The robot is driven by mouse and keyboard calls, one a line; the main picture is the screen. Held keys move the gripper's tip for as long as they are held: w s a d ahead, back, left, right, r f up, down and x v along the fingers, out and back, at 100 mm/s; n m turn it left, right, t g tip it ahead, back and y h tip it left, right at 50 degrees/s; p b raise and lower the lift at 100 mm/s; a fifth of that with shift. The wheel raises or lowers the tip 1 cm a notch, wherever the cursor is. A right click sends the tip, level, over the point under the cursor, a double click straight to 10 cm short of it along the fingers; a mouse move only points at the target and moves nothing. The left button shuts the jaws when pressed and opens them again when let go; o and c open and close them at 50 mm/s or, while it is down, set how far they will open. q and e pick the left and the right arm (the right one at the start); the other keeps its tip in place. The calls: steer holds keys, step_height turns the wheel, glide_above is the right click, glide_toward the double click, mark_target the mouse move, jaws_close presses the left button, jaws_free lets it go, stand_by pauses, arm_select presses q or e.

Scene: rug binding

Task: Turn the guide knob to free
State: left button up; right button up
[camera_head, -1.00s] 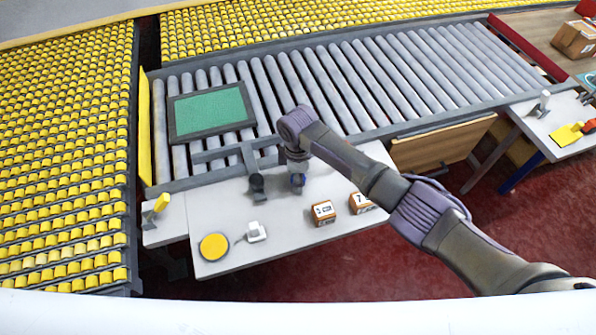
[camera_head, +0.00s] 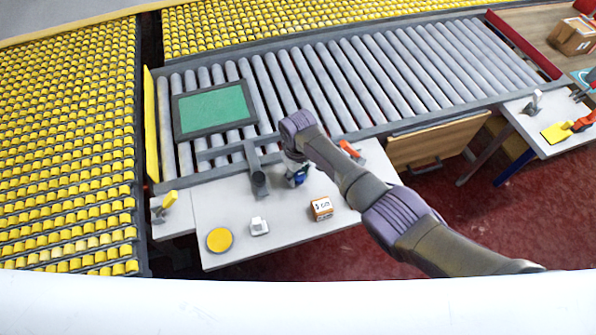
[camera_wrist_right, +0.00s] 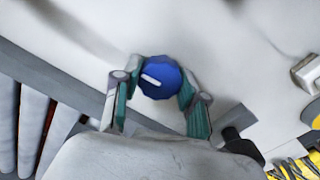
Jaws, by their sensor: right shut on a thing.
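The guide knob (camera_wrist_right: 163,76) is a round, faceted blue cap with a white pointer mark in the right wrist view. It also shows as a small blue spot in the head view (camera_head: 299,180), by the table's conveyor side. My right gripper (camera_wrist_right: 158,84) has one teal-padded finger on each side of the knob and is shut on it. In the head view my right gripper (camera_head: 296,172) points down over the knob and partly covers it. No label for the free position is readable. My left gripper is not in view.
A dark grey post (camera_head: 259,182) stands just left of the knob. A yellow disc (camera_head: 219,240), a small white block (camera_head: 259,226) and a labelled box (camera_head: 321,208) sit on the white table. The roller conveyor with a green panel (camera_head: 212,108) lies behind.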

mark_target(298, 175)
steer(key=shift+r+m, duration=0.1)
steer(key=shift+m, duration=0.5)
steer(key=o, duration=1.1)
steer(key=shift+o, duration=0.2)
step_height(298, 175, up, 12)
